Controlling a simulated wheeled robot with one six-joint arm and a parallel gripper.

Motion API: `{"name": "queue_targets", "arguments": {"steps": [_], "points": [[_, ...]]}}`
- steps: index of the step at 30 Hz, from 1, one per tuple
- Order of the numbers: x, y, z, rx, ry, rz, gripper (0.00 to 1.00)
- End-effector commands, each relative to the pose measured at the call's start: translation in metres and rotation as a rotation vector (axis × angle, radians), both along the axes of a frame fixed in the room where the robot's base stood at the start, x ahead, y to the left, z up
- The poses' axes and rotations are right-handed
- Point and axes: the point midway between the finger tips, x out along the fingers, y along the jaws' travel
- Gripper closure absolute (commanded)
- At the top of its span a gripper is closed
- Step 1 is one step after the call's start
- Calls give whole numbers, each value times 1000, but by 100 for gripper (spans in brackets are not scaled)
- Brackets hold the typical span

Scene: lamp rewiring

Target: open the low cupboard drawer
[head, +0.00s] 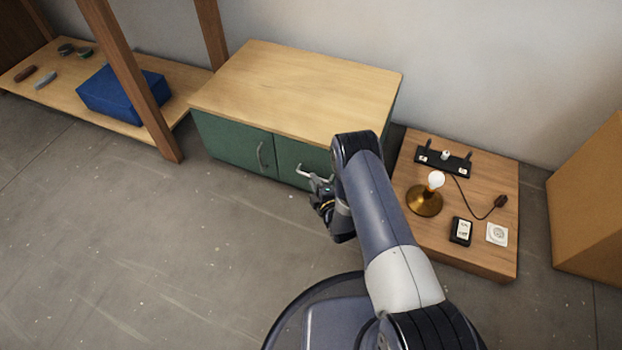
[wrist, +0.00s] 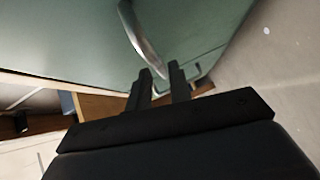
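The low cupboard (head: 285,85) has a pale wooden top and green fronts, which look closed. A curved metal handle (head: 260,156) is on the left front. My gripper (head: 312,179) is at the right front (head: 290,155), where my arm hides much of it. In the wrist view, a green front (wrist: 75,35) fills the upper part, with a curved metal handle (wrist: 138,32) on it. My gripper's two dark fingers (wrist: 161,72) are apart, with the handle's near end at their tips. I cannot tell whether the handle lies between them.
A low wooden table (head: 480,255) on the right carries a brass lamp (head: 425,200), a power strip (head: 443,161) and a socket (head: 497,233). A shelf with a blue box (head: 120,92) and wooden posts stands left. The floor before the cupboard is clear.

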Motion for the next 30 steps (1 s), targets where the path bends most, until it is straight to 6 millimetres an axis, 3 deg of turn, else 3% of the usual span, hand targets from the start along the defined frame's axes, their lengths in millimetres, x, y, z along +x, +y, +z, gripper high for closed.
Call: {"name": "queue_targets", "arguments": {"steps": [6,17,25,30], "points": [[25,12,-5,-1,-1,-1,80],[31,15,-5,0,1,-2,80],[31,15,-5,0,1,-1,100],[31,15,-5,0,1,-1,100]]}}
